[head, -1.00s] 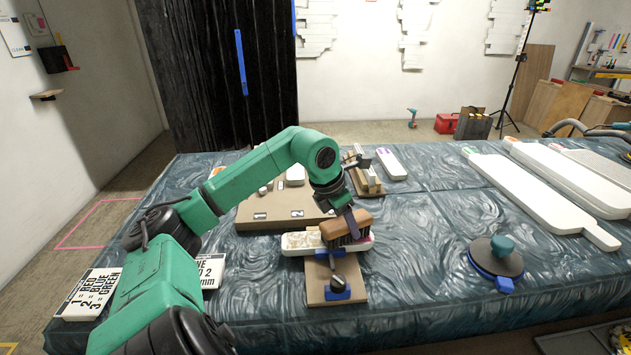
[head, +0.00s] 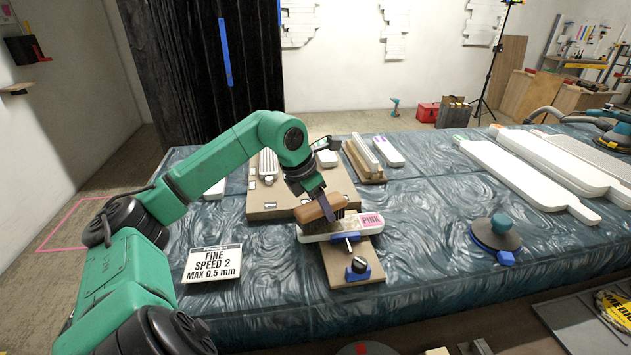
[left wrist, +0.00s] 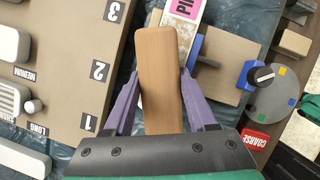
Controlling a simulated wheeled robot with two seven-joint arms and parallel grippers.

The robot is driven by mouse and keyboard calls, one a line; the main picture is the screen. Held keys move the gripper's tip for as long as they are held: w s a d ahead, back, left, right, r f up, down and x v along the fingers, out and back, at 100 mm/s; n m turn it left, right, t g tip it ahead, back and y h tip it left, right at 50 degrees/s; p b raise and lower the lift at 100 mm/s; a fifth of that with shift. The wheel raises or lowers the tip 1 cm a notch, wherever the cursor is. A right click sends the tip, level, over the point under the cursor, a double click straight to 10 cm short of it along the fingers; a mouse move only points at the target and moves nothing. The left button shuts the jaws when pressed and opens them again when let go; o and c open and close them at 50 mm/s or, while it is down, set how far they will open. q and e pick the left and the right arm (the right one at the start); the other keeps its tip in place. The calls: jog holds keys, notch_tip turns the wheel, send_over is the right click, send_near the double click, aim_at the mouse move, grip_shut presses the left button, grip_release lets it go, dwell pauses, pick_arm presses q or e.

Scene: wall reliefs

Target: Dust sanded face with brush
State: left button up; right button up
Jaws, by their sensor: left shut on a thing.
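The brush has a brown wooden back (head: 318,208) and dark bristles. My left gripper (head: 325,205) is shut on it. In the left wrist view the purple fingers (left wrist: 160,85) close on both sides of the wooden back (left wrist: 160,50). The brush is over the left and middle part of a pale workpiece (head: 341,228) with a pink label at its right end. I cannot tell whether the bristles touch the face, which is partly hidden under the brush. The workpiece lies at a brown clamp board (head: 338,265) with blue clamp parts. My right gripper is out of view.
A numbered brown rack board (head: 265,207) stands just behind. A sign reading FINE SPEED 2 (head: 212,263) lies front left. A round sanding tool (head: 496,237) and long white panels (head: 510,172) are to the right. The cloth between clamp board and sanding tool is clear.

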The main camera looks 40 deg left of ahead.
pick_arm(q)
jog(key=r, duration=0.1)
jog(key=p, duration=0.1)
jog(key=r, duration=0.1)
jog(key=shift+w+d+r+p, duration=0.25)
jog(key=shift+r+p, duration=0.05)
jog(key=shift+r, duration=0.05)
jog(key=shift+s+a+r+p, duration=0.1)
jog(key=shift+r+p, duration=0.4)
jog(key=shift+r, duration=0.25)
jog(key=shift+r+p, duration=0.65)
jog(key=shift+r, duration=0.35)
